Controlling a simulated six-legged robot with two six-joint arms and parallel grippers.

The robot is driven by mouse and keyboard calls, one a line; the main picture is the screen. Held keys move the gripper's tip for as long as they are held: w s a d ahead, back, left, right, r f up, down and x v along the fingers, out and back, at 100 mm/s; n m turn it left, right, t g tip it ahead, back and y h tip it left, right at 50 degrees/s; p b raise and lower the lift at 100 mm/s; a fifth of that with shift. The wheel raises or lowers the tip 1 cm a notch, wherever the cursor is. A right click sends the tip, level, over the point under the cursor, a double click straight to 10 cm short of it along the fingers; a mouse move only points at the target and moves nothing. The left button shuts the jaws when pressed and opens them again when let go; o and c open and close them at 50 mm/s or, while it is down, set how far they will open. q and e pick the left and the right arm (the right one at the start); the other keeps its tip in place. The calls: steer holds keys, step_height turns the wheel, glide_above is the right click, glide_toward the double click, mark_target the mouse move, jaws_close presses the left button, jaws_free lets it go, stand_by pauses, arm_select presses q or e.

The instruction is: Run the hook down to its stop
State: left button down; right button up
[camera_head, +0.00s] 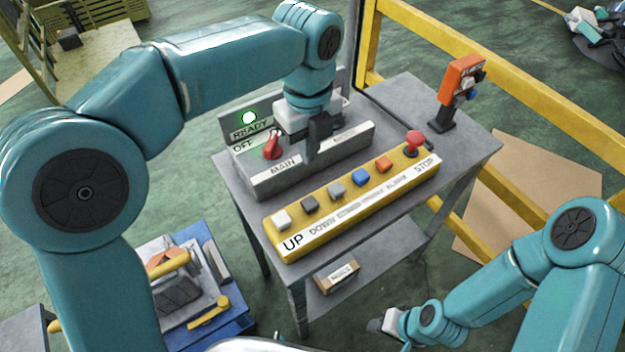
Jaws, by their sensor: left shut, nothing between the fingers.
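A yellow push-button box (345,215) lies along the front of a grey table. Its white button (281,218) is at the UP label, and the dark grey button (310,202) beside it is by the DOWN label. A red STOP knob (414,140) is at the far right end. My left gripper (316,150) is shut and empty, pointing down over the grey switch box (262,188) behind the buttons. It hides part of that box. My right gripper (380,325) is low beside the table, small and partly unclear. No hook is in view.
A red MAIN switch (271,148) sits near an OFF label. An orange pendant (461,78) stands at the table's back right. Yellow rails (520,100) run behind. A blue tool table (232,322) is at lower left.

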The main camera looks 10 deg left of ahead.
mark_target(309, 202)
arm_select(q)
step_height(309, 202, down, 14)
steer(key=shift+r+p, duration=0.15)
steer(key=shift+p, duration=0.35)
steer(key=shift+s+a, duration=0.1)
steer(key=shift+s, duration=0.05)
arm_select(e)
steer(key=shift+a+r, duration=0.1)
steer(key=shift+r, duration=0.45)
steer(key=shift+w, duration=0.1)
